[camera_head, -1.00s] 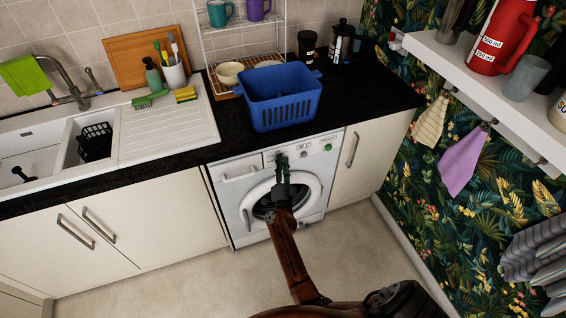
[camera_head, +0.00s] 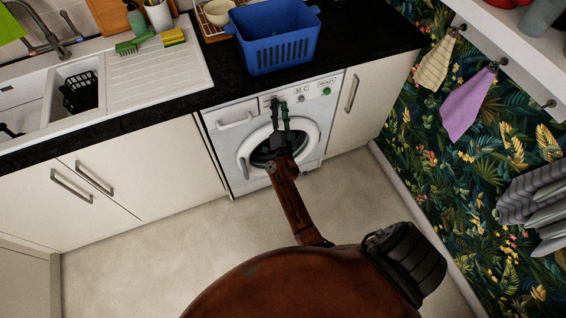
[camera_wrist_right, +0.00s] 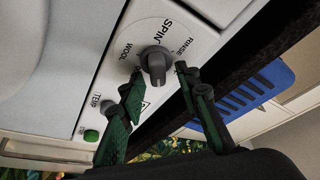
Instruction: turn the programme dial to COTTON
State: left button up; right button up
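The programme dial (camera_wrist_right: 155,62) is a grey round knob with a raised grip on the washing machine (camera_head: 236,118). Around it in the right wrist view I read SPIN, RINSE and WOOL; COTTON is not legible, and I cannot tell which mark the dial points to. My right gripper (camera_head: 279,104) is at the machine's control panel. In the right wrist view, its green and black fingers (camera_wrist_right: 160,72) are apart, one on each side of the dial, with gaps visible beside the knob. In the head view the fingers hide the dial. My left gripper is not in view.
A small grey TEMP knob (camera_wrist_right: 108,106) and a green button (camera_wrist_right: 91,136) lie near the dial. A blue basket (camera_head: 270,40) stands on the black worktop (camera_head: 365,40) above the machine. Cupboards (camera_head: 150,155) flank the machine. The floor (camera_head: 150,240) in front is clear.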

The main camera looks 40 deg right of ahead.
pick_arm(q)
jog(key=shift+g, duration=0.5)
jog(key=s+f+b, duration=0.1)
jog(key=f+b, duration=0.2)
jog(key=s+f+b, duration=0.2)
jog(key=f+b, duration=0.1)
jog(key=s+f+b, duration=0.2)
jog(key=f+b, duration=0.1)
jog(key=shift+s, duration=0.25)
pick_arm(e)
jog(key=s+a+f+n+t+y+p, duration=0.25)
jog(key=s+n+y, duration=0.35)
jog(key=n, duration=0.6)
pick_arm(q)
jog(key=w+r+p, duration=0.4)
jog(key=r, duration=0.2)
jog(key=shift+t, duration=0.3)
pick_arm(e)
jog(key=s+a+f+n+g+y, duration=0.1)
jog(key=s+a+f+g, duration=0.1)
jog(key=f, duration=1)
jog(key=s+a+f+n+g+y, duration=0.1)
jog(key=s+f, duration=0.4)
jog(key=f, duration=0.8)
jog(key=shift+s+a+n+g+y, duration=0.2)
jog(key=shift+a+n+g+y, duration=0.3)
jog(key=shift+g, duration=0.75)
